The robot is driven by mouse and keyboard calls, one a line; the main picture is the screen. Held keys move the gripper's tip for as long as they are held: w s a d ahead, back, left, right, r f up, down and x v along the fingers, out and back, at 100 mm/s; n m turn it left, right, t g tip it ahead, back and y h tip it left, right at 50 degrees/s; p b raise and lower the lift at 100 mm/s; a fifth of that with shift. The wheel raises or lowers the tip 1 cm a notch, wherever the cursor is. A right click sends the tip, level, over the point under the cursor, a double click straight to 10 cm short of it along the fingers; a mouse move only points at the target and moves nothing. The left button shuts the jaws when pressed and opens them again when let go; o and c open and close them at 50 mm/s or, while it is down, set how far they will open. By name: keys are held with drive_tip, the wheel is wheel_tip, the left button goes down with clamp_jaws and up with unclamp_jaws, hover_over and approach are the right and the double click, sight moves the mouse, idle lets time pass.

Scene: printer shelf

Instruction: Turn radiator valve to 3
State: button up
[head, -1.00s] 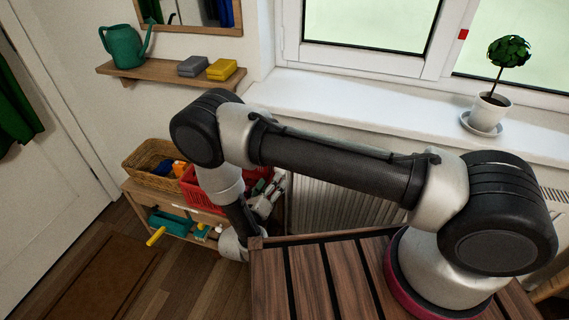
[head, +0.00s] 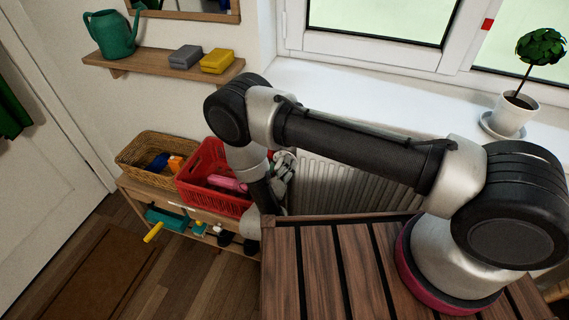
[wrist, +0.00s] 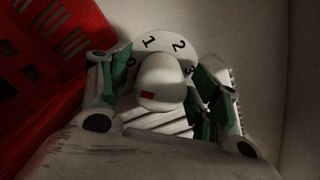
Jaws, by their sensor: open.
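The radiator valve knob (wrist: 160,82) is white with a red mark (wrist: 147,95) on its near side, seen in the wrist view. Behind it is a white number dial (wrist: 165,45) with 0, 1, 2 and 3; the 0 is partly covered by a finger. I cannot tell which number the mark points to. My gripper (wrist: 163,70) is open, with one green-padded finger on each side of the knob. Whether the pads touch it is unclear. In the head view my gripper (head: 284,168) is partly hidden behind my arm, beside the radiator (head: 345,187); the knob is hidden there.
A red crate (head: 203,165) stands close left of my gripper on a low wooden bench, and it fills the left of the wrist view (wrist: 40,75). A wicker basket (head: 140,150) stands farther left. The windowsill (head: 400,110) with a potted plant (head: 512,113) is above the radiator.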

drive_tip(key=c, duration=1)
drive_tip(key=shift+c, duration=0.2)
